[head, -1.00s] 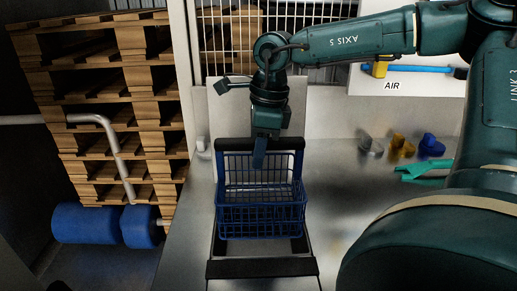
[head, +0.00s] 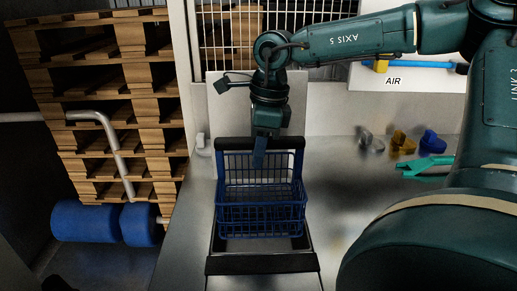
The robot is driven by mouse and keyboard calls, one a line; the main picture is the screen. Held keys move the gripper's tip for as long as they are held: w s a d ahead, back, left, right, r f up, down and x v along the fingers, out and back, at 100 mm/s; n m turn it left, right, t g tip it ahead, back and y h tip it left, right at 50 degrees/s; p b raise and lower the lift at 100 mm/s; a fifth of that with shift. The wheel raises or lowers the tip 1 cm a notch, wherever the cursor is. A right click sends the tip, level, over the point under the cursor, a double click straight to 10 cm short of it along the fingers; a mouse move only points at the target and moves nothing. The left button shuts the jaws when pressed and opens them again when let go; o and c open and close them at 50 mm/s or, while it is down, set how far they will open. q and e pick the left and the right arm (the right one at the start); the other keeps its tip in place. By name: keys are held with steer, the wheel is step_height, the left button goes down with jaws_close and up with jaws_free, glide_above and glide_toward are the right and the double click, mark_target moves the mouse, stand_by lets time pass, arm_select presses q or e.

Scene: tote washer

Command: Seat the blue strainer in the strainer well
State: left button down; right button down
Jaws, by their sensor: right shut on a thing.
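The blue strainer (head: 262,213) is a wire basket in the middle of the head view, roughly level, with a black-topped handle (head: 236,144) at its back. My right gripper (head: 259,160) reaches down over the back of it and is shut on the strainer; the exact grip at the handle is partly hidden. The strainer well (head: 262,264) shows as a dark-rimmed rectangular opening below the basket, its black front bar nearest me. The basket hides most of the well, so I cannot tell how deep it sits. My left gripper is out of view.
The steel counter (head: 350,205) is fairly clear to the right. Grey, yellow and blue pieces (head: 402,143) and a green tool (head: 425,167) lie at the back right. A wire guard (head: 225,35) stands behind; stacked pallets (head: 110,70) and blue rollers (head: 85,222) are left.

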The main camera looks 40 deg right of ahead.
stand_by(0.4)
steer(key=shift+f+b, duration=0.55)
steer(key=shift+b, duration=0.05)
steer(key=shift+f+b, duration=1.65)
steer(key=shift+f, duration=0.05)
steer(key=shift+f+b, duration=1.55)
steer(key=shift+f, duration=0.2)
